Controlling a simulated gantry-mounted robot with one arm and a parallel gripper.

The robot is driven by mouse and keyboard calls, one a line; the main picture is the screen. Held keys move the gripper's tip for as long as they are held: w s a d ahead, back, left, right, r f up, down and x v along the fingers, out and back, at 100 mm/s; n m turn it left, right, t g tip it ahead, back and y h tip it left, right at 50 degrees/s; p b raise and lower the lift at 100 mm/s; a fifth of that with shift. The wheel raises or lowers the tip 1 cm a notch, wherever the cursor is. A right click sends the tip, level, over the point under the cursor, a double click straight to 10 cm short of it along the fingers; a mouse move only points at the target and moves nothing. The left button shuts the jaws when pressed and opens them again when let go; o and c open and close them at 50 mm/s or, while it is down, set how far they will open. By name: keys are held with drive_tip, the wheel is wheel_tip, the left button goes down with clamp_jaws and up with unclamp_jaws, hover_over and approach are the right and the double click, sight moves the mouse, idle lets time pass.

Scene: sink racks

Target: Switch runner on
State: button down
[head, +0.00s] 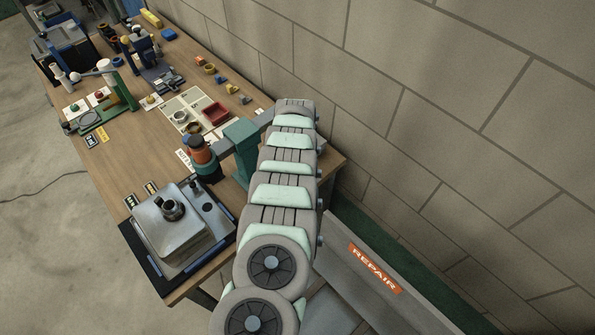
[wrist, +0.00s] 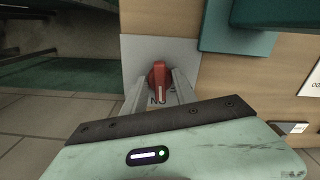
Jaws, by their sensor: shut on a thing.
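A red rotary knob (wrist: 159,73) sits on a pale grey plate (wrist: 135,50) on the wooden side of the bench in the wrist view. Its pointer end is toward the bottom of that view, with a white mark near the tip. My gripper (wrist: 160,84) has one finger on each side of the knob and is shut on it. Dark lettering below the knob is mostly covered by the fingers and gripper body; only part of it shows. In the head view my arm hides the knob and the gripper.
The wooden bench (head: 150,146) carries a metal box unit (head: 172,232), an orange-and-black cylinder (head: 202,156), a sorting tray (head: 196,103) and a green fixture (head: 118,92). A block wall (head: 420,70) runs behind. A grey surface marked REPAIR (head: 375,268) lies right of my arm.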

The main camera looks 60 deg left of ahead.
drive_tip(key=shift+m, duration=0.7)
drive_tip(key=c, duration=1)
unclamp_jaws()
drive_tip(key=shift+o, duration=0.2)
wheel_tip(320, 180, up, 11)
drive_tip(key=p, duration=0.1)
drive_tip(key=shift+f, duration=0.1)
